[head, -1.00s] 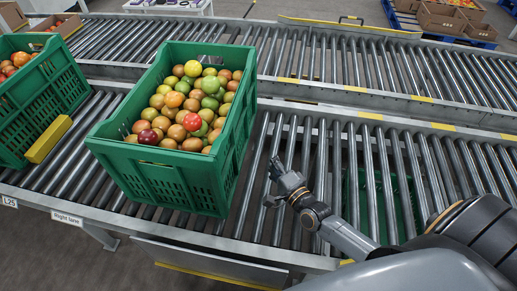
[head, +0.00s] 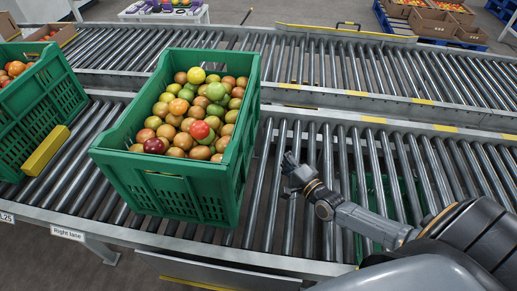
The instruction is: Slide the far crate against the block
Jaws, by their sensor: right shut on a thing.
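A green crate (head: 160,186) full of red, orange, yellow and green tomatoes (head: 195,112) stands upright on the near roller lane, left of centre. A yellow block (head: 45,151) lies to its left, with a strip of bare rollers between them. A second green crate (head: 45,100) with tomatoes stands beyond the block at the left edge, partly cut off. My right gripper (head: 287,173) is low over the rollers, to the right of the middle crate and apart from it. It is shut, but what it holds I cannot make out. My left gripper is not in view.
The near lane's rollers (head: 455,165) are bare right of the gripper. A green crate (head: 375,205) shows beneath the rollers there. A second roller lane (head: 330,60) runs behind, mostly empty. Cardboard boxes (head: 435,22) stand at the back right, a white table (head: 165,15) at the back.

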